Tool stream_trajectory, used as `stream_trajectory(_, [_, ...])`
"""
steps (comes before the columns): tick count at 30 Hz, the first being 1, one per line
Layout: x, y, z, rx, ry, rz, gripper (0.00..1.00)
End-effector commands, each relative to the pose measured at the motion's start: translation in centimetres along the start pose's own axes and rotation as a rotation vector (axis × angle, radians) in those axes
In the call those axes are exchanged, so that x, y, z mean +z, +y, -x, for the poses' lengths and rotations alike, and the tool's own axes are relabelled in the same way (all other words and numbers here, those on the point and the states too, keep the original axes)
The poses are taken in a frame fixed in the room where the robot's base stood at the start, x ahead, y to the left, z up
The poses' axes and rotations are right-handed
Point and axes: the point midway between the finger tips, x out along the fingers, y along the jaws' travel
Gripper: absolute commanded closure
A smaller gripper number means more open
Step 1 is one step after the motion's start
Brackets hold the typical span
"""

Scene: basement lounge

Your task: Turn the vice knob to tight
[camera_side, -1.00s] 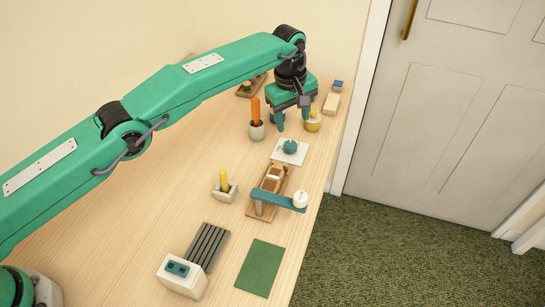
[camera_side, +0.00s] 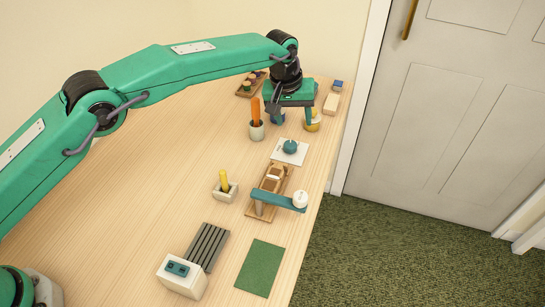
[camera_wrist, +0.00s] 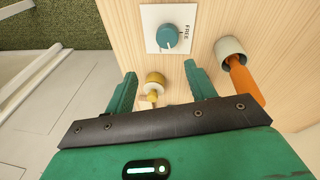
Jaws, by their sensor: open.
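A round teal knob (camera_side: 290,147) sits on a square white plate (camera_side: 281,157) on the wooden table. In the wrist view the knob (camera_wrist: 170,36) has a white pointer mark on its lower edge, and the word FREE stands on the plate to its right. No other word is readable. My gripper (camera_side: 293,119) is open, beyond the knob and apart from it in the side view. I cannot tell the gripper's height.
A white cup with an orange stick (camera_side: 256,132) stands left. Nearer are a wooden stand with a teal bar (camera_side: 272,198), a yellow-handled holder (camera_side: 225,193) and a green mat (camera_side: 260,268). The left tabletop is clear.

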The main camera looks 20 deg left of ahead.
Motion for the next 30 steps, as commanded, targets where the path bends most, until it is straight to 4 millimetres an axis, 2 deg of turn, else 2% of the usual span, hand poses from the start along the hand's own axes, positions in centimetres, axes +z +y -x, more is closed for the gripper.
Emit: stream_trajectory(30, [1.8,-1.6,0.4,0.042,0.105,-0.661,0.45])
